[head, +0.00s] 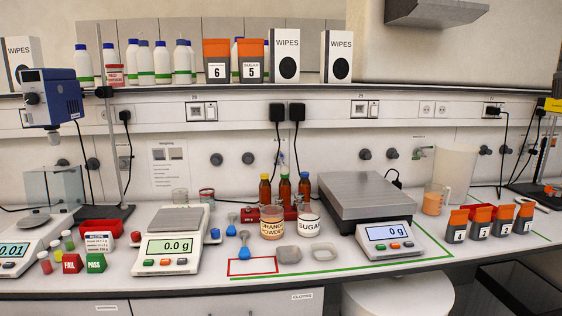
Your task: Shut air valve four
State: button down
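Several dark round knobs sit along the wall behind the bench. A pair is left of centre, one knob (216,159) beside another (248,158). Another pair, a knob (365,154) and its neighbour (392,153), is right of centre, beside a pale green-grey tap-like fitting (420,152). Two more knobs (486,150) are farther right, and two (92,163) are at the left behind a stand. I cannot read any valve number, so I cannot tell which is air valve four or whether it is open. My gripper is not in view.
A large balance (370,200) and a small balance (172,240) stand before the wall. Capped bottles (285,190), a sugar jar (309,224), a beaker (438,175) and orange-topped containers (480,222) also crowd the bench. Black plugs (277,113) hang cables down the wall.

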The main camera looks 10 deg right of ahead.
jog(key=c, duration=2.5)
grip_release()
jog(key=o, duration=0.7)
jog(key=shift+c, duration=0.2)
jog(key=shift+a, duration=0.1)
